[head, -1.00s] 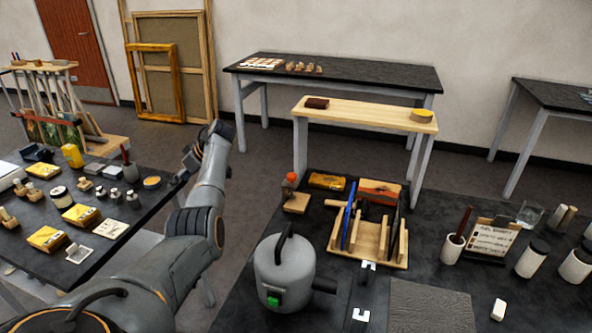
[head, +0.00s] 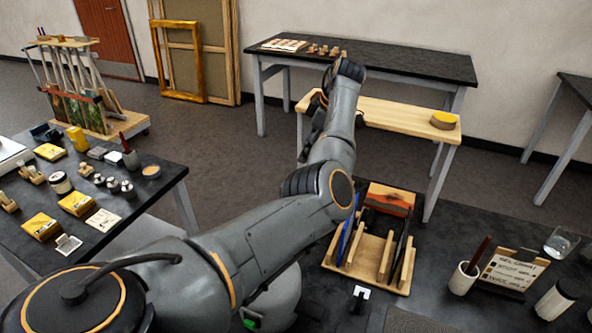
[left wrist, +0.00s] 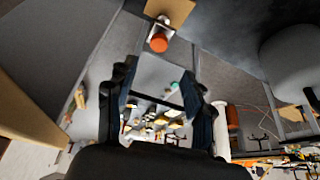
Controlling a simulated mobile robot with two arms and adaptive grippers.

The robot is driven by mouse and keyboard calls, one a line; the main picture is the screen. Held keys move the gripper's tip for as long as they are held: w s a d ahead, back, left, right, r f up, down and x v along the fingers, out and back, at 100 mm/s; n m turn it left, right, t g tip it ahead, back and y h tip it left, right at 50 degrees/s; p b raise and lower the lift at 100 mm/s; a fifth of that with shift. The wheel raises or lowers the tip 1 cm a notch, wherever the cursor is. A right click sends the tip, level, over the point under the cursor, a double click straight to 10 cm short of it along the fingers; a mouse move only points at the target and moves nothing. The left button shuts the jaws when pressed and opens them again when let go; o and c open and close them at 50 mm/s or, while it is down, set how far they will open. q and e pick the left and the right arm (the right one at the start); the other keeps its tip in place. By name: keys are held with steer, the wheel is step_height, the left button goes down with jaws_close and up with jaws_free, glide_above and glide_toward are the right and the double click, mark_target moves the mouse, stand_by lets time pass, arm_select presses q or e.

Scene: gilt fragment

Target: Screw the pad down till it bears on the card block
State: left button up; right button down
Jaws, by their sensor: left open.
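My left gripper (head: 315,115) is partly hidden behind its own arm, in front of the low wooden bench. In the left wrist view its two dark fingers (left wrist: 163,90) stand apart with nothing between them. An orange-red knob or cap (left wrist: 158,42) on a pale, short body shows above and beyond the fingertips, apart from them. It stands by a light wooden base (left wrist: 170,11). In the head view my arm hides this piece. I cannot make out a pad or a card block for certain. My right gripper is not in view.
A wooden rack (head: 372,270) with upright boards stands on the dark worktop, right of my arm. A cup (head: 464,278) and card stand (head: 510,268) are at right. The low bench (head: 400,118) lies beyond.

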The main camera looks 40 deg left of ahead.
arm_select(q)
steer(key=p+x, duration=0.2)
steer(key=x, duration=0.7)
steer(key=shift+w+f, duration=0.1)
steer(key=shift+f, duration=0.05)
steer(key=shift+a+f, duration=0.15)
steer(key=shift+f, duration=0.25)
jaws_close()
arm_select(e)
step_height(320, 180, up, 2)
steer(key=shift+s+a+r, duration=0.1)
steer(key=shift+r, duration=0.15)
